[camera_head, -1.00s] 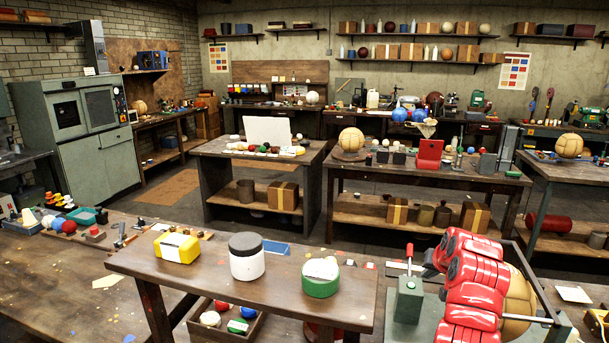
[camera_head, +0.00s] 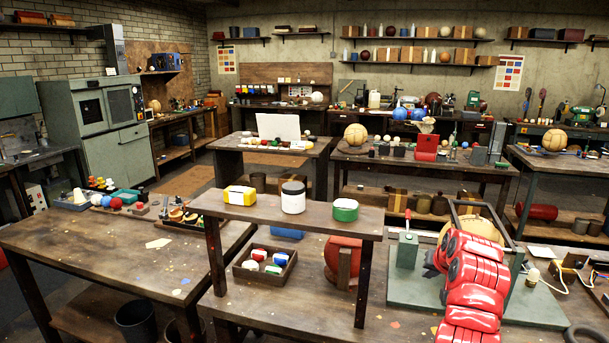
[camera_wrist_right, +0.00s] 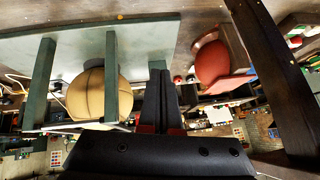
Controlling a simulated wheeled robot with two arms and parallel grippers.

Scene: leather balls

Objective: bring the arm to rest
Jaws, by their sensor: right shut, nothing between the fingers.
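My right arm, in red segments, rises from the lower right in the head view. Its gripper (camera_head: 433,264) is small and partly hidden there by the arm, beside the green press stand. In the right wrist view my right gripper's dark fingers (camera_wrist_right: 160,72) are together with nothing between them. A tan leather ball (camera_wrist_right: 98,94) stands in a green frame beside the fingers in that view, apart from them. The same ball (camera_head: 478,229) is partly behind my arm in the head view. My left gripper is not in view.
A raised shelf (camera_head: 260,212) holds a yellow box, a white jar and a green tin. Under it are a tray (camera_head: 245,268) of small tins and a reddish ball (camera_head: 343,258). The bench at left (camera_head: 100,245) has bare room at its front.

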